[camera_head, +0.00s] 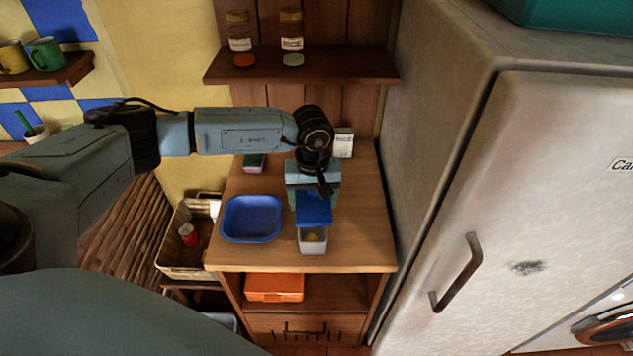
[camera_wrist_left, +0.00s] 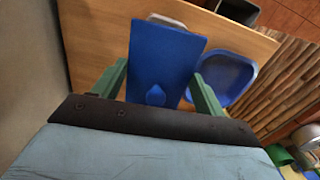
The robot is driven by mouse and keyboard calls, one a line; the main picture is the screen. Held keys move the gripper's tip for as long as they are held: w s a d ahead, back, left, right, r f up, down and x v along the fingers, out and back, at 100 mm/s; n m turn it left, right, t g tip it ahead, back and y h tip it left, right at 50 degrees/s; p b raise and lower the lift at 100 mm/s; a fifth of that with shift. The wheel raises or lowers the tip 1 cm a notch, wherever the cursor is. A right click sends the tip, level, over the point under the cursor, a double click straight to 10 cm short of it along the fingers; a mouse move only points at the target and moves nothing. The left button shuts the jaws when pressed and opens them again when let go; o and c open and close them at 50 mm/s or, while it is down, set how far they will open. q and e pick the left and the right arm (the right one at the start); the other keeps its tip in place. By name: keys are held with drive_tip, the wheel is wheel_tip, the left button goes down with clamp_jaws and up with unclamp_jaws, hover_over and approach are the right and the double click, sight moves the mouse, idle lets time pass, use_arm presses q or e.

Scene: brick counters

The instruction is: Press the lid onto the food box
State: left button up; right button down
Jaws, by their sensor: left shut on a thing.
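The blue lid (camera_head: 314,207) is held by my left gripper (camera_head: 313,192), whose green fingers point down at the counter. In the left wrist view the lid (camera_wrist_left: 167,60) lies between the fingers (camera_wrist_left: 158,92), with a drop-shaped blue knob on its top. The food box (camera_head: 313,246) is a small whitish container with something yellow inside, near the counter's front edge. The lid appears over the rear part of the box, and the front of the box is uncovered. I cannot tell whether lid and box touch. In the wrist view only a pale edge of the box (camera_wrist_left: 166,21) shows.
An empty blue tray (camera_head: 250,218) sits left of the box on the wooden counter (camera_head: 364,220). A white carton (camera_head: 343,142) and a sponge-like block (camera_head: 254,163) stand behind. The refrigerator (camera_head: 540,190) bounds the right. A shelf with jars (camera_head: 300,66) hangs above.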

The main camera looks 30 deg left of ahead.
use_arm(q)
drive_tip(key=shift+s+f+m, duration=0.1)
drive_tip(key=shift+s+m, duration=0.05)
drive_tip(key=shift+m, duration=0.15)
drive_tip(key=shift+f+b, duration=1.35)
drive_tip(key=shift+f, duration=1)
drive_tip(key=shift+f+b, duration=0.85)
drive_tip(key=shift+b, duration=0.35)
drive_tip(key=shift+f+b, duration=0.15)
drive_tip(key=shift+b, duration=0.4)
drive_tip(key=o, duration=1)
drive_tip(key=shift+o, duration=0.5)
